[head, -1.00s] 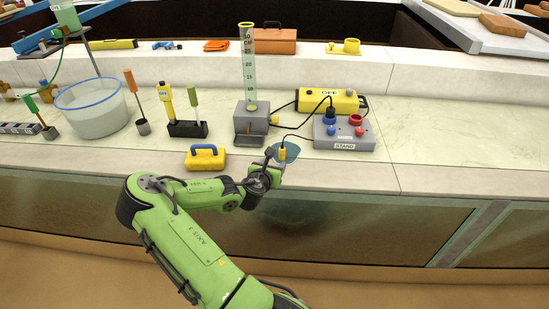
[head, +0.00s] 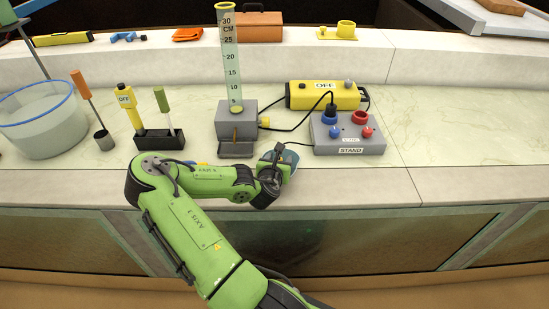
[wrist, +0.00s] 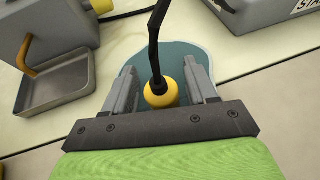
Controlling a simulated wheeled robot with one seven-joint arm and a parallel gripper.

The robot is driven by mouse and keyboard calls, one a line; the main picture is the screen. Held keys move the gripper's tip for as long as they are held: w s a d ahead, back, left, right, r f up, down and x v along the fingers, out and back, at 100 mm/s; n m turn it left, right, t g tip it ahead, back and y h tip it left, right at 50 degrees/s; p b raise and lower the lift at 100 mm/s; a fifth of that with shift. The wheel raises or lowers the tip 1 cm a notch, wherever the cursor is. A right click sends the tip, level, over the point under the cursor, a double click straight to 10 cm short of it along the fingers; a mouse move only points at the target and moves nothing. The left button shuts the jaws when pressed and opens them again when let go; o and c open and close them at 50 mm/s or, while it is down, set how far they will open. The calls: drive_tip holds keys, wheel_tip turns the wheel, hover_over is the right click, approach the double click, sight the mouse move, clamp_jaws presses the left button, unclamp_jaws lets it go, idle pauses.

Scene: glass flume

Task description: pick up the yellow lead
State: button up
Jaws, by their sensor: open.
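The yellow lead's plug (wrist: 160,95) stands between the two fingers of my gripper (wrist: 162,74) in the wrist view, with its black cable (wrist: 154,45) rising away from it. The fingers are apart, with a gap on each side of the plug. A teal pad (wrist: 178,52) lies beneath. In the head view, my gripper is over the pad (head: 292,158) at the counter's front, and my wrist hides most of the plug. The cable runs toward the grey box labelled STAND (head: 349,136).
A grey base (head: 237,125) with a tall scale tube (head: 229,55) stands behind my gripper, its tray (wrist: 62,80) close at left in the wrist view. A yellow OFF box (head: 325,96) stands at the back. The counter at right (head: 450,130) is clear.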

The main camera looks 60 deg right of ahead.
drive_tip(key=shift+s+a+r, duration=0.2)
drive_tip(key=shift+s, duration=0.05)
drive_tip(key=shift+a, duration=0.1)
drive_tip(key=shift+c, duration=0.6)
drive_tip(key=c, duration=0.9)
